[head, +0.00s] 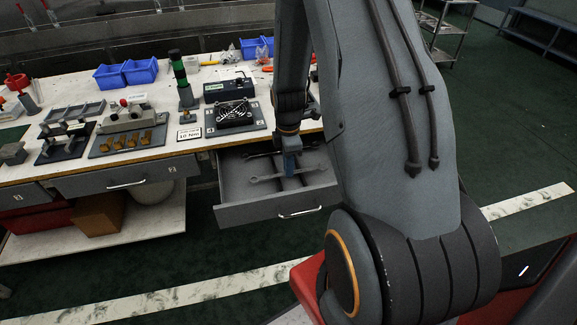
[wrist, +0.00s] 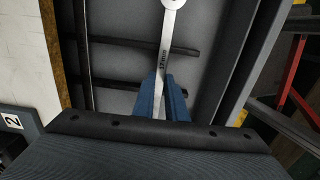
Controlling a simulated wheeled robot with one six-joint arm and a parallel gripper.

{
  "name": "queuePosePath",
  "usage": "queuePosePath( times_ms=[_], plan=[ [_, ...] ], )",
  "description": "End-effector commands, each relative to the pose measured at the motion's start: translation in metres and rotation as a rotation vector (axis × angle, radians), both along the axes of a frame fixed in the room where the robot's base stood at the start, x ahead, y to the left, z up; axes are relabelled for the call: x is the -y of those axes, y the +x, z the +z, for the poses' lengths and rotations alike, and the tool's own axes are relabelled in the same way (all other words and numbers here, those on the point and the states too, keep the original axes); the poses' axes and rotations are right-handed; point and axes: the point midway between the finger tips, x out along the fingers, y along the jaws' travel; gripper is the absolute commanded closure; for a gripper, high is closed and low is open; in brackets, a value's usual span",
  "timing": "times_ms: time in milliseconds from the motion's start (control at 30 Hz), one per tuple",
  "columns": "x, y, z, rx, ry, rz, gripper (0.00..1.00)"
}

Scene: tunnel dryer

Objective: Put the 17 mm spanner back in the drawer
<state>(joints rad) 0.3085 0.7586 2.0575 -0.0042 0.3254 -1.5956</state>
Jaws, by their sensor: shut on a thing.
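The 17 mm spanner (wrist: 166,45) is a light metal bar with "17mm" marked on its shaft. My gripper (wrist: 163,92) has its two blue fingers shut on the shaft in the wrist view. In the head view my gripper (head: 290,165) points down over the open drawer (head: 270,210), and the spanner (head: 268,178) shows at its left, lying across the drawer's opening. I cannot tell whether the spanner touches the drawer floor. The drawer has dark dividers (wrist: 130,44) across its grey floor. My arm hides the drawer's right end.
The workbench (head: 160,165) above the drawer holds a fan on a plate (head: 235,116), a black box (head: 228,90), blue bins (head: 125,73) and fixtures at left. A closed drawer (head: 125,180) sits left of the open one. Green floor lies in front.

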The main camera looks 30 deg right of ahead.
Motion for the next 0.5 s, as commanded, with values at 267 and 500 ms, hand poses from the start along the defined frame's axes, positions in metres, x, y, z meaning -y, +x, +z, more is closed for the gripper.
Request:
queuePosePath(
  times_ms=[267, 500],
  plan=[
    [0.000, 0.000, -0.005, 0.000, 0.000, 0.000, 1.00],
    [0.000, 0.000, -0.012, 0.000, 0.000, 0.000, 0.86]
  ],
)
